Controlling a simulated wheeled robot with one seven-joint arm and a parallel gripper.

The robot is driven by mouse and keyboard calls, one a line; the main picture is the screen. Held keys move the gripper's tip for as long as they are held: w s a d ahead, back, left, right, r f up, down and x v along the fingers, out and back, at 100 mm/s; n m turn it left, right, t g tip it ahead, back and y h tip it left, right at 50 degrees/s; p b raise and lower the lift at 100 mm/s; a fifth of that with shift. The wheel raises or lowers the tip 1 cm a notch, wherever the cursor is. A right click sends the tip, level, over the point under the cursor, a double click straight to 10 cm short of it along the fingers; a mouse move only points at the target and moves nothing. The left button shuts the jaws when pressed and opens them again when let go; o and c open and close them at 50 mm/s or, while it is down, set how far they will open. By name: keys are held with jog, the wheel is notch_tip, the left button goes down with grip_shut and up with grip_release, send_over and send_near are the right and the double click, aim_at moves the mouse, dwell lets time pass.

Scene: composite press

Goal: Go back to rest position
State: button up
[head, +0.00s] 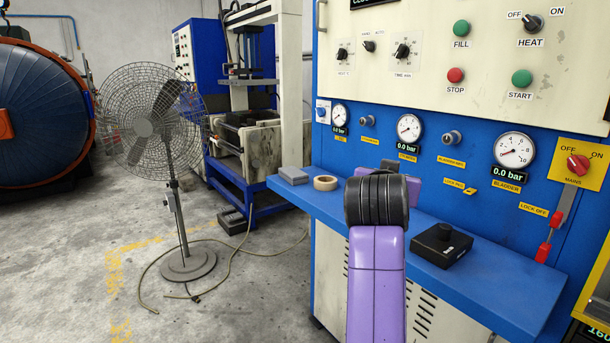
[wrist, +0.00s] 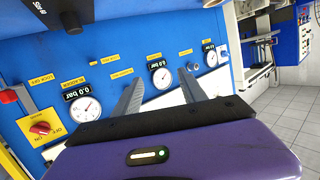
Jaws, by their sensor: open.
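My gripper (wrist: 160,76) is open in the wrist view, its two dark fingers apart with nothing between them. The fingers point at the blue press panel (wrist: 120,65) and its gauges. In the head view my purple arm rises in front of the blue shelf (head: 312,203), and its dark joint hides most of my gripper; the fingers do not show there. The panel also shows in the head view (head: 440,190), behind my arm. I cannot tell the exact gap between fingers and panel.
A grey block (head: 293,175), a tape roll (head: 326,183) and a black box with a knob (head: 441,245) are on the shelf. A red-handled lever (head: 544,250) sticks out at the right. A fan (head: 187,262) stands left, with a cable on open floor.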

jog(key=s+f+n+t+y, duration=0.55)
jog(key=s+f+n, duration=0.25)
jog(key=s+f, duration=1.2)
jog(key=s+d+f+m+g, duration=0.1)
jog(key=s+f, duration=0.3)
jog(key=s, duration=1.5)
jog(key=s+d+f+m+g, duration=0.1)
jog(key=s+f+g, duration=0.3)
jog(key=s, duration=1.6)
jog(key=shift+d+f+m+p, duration=0.2)
jog(key=shift+m+p, duration=0.25)
jog(key=shift+m, duration=0.05)
